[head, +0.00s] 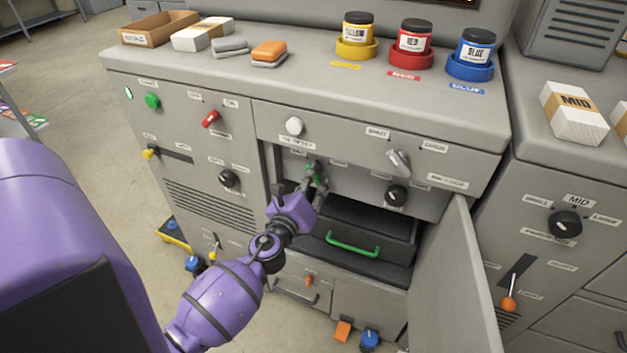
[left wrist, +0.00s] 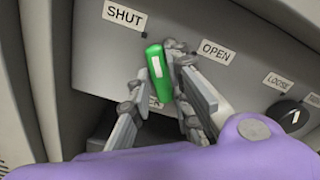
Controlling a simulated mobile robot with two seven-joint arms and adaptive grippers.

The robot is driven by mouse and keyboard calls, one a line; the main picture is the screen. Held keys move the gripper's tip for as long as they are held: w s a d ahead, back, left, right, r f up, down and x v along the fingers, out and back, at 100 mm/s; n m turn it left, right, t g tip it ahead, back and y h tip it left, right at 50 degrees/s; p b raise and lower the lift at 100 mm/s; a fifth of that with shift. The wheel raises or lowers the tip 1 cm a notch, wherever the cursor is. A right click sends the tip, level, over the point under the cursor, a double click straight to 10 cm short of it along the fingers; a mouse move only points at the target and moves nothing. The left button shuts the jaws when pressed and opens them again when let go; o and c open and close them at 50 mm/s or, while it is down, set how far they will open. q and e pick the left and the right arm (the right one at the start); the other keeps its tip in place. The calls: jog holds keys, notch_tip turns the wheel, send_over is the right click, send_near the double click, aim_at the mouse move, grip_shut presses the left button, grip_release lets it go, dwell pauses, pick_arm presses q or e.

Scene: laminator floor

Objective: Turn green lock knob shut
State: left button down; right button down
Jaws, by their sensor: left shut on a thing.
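The green lock knob (left wrist: 158,72) is on the front panel between the SHUT label (left wrist: 124,14) and the OPEN label (left wrist: 215,52) in the left wrist view. Its white-marked end points up and slightly left, close to the small mark by SHUT. My left gripper (left wrist: 166,88) is shut on the knob, with a finger on each side of it. In the head view, the gripper (head: 313,182) reaches into the recess and partly hides the knob (head: 311,168). My right gripper is not in view.
An open door (head: 455,270) stands to the right of the recess. A drawer with a green handle (head: 352,245) lies below the gripper. A black knob (head: 396,196) and a grey knob (head: 398,162) are to the right. Paint jars stand on top.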

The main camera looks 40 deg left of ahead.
pick_arm(q)
jog(key=shift+d+n, duration=0.1)
jog(key=shift+n, duration=1.1)
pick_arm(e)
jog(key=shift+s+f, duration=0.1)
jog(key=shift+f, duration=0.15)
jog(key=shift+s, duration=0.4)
pick_arm(q)
jog(key=c, duration=1.6)
grip_release()
jog(key=shift+c, duration=0.2)
jog(key=v, duration=1.2)
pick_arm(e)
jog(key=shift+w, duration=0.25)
